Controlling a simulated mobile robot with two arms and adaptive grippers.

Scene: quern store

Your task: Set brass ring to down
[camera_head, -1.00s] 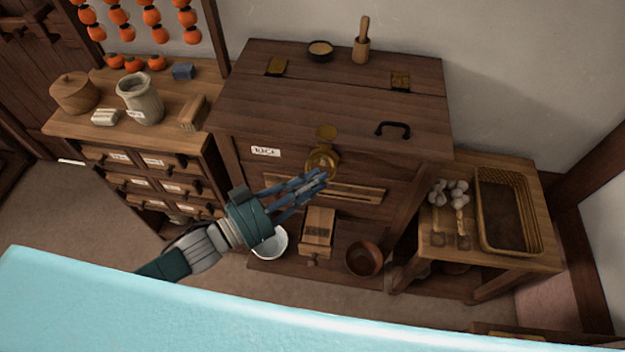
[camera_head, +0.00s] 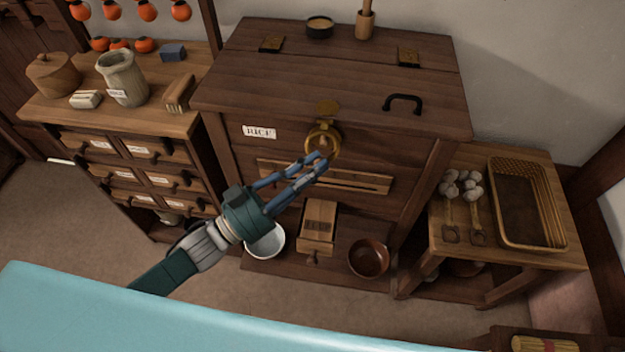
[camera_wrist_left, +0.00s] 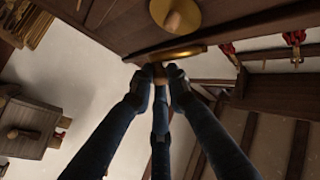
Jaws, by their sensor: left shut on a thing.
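There the fingers (camera_wrist_left: 160,74) are closed together on a small part just below the ring. My right gripper is not in view.
A drawer cabinet (camera_head: 113,159) with a jar (camera_head: 122,80) stands left. A low table (camera_head: 520,254) with a basket (camera_head: 535,240) stands right. Below the chest front are a white bowl (camera_head: 265,243), a small wooden box (camera_head: 318,226) and a brown bowl (camera_head: 368,258).

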